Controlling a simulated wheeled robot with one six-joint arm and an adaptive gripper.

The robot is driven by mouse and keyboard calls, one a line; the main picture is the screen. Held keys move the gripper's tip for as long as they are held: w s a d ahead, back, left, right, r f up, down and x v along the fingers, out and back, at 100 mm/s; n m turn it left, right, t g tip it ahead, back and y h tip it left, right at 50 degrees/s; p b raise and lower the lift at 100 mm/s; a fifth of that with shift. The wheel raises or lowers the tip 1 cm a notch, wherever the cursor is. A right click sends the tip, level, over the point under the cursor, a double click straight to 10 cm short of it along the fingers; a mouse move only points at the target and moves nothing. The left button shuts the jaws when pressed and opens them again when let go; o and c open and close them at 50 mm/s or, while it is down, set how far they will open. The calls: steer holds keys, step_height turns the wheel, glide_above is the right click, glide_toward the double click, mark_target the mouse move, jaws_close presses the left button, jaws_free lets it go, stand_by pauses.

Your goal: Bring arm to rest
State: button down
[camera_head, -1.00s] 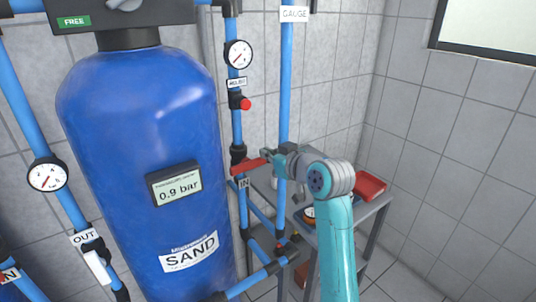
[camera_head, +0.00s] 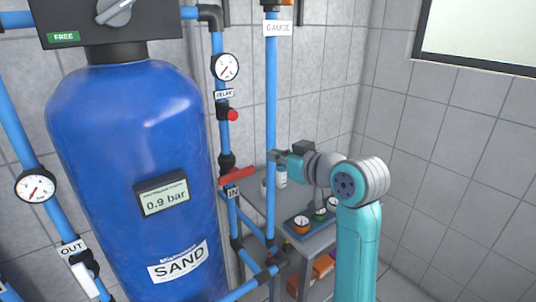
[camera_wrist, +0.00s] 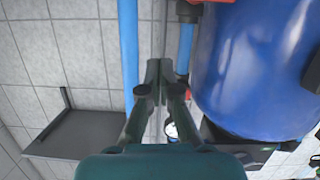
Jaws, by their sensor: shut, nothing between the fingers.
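My gripper (camera_head: 276,156) is shut and empty in the head view. It is in front of the blue pipe labelled GAUGE (camera_head: 270,95); whether it touches the pipe I cannot tell. The arm extends to the right of it, over the small table. In the wrist view the shut fingers (camera_wrist: 159,70) point up the picture, with a blue pipe (camera_wrist: 128,50) to their left and the blue tank (camera_wrist: 240,75) to their right. The red lever (camera_head: 238,177) on the IN pipe is left of and below my gripper, apart from it.
The blue SAND tank (camera_head: 130,130) fills the left, its display reading 0.9 bar. Bare tiled wall (camera_head: 450,150) is on the right.

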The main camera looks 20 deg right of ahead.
steer(key=shift+s+r, duration=0.1)
steer(key=shift+s, duration=0.2)
